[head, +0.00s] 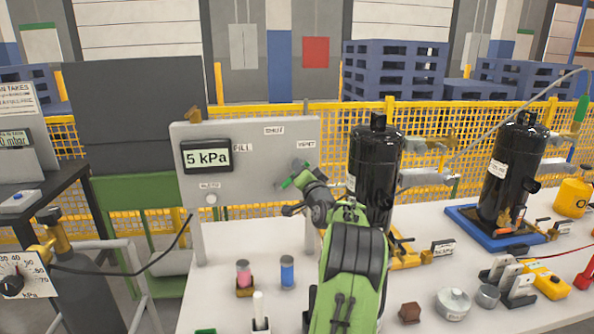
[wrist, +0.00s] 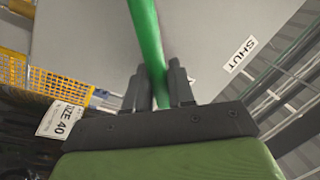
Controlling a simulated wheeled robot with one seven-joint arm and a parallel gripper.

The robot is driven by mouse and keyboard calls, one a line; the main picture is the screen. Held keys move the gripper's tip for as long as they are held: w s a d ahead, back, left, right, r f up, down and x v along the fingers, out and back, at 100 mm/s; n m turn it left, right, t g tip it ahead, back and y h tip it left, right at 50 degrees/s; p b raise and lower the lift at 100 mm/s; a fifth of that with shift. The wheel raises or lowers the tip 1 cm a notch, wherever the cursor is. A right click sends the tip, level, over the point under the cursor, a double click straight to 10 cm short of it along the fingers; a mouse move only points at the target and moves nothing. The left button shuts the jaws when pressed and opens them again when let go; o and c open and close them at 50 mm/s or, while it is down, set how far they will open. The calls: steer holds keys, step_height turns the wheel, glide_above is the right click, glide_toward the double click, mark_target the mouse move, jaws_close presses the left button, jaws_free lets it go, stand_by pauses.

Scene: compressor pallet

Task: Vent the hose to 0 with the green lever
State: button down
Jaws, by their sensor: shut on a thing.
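The grey panel (head: 250,190) stands upright at the back of the table, with the labels FILL, SHUT (head: 274,130) and VENT (head: 307,144). Its display (head: 206,156) reads 5 kPa. My gripper (head: 298,176) is at the panel's right part, below the VENT label. In the wrist view my gripper (wrist: 160,88) has its two dark fingers closed on either side of the green lever (wrist: 147,35). A green end of the lever (head: 286,184) also shows in the head view. The lever's pivot is hard to make out behind my gripper.
Two black compressors (head: 375,170) (head: 515,170) stand right of my arm, the farther one on a blue tray (head: 475,228). Pink and blue small containers (head: 287,270) stand in front of the panel. A gas cylinder (head: 85,285) with a hose stands at left.

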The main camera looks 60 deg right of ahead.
steer(key=shift+s+d+f+m, duration=0.15)
steer(key=shift+f+m, duration=0.1)
steer(key=shift+m, duration=0.15)
steer(key=c, duration=1.1)
jaws_free()
steer(key=b+v, duration=0.3)
steer(key=v, duration=1.2)
steer(key=shift+s+a, duration=0.25)
steer(key=shift+a, duration=0.05)
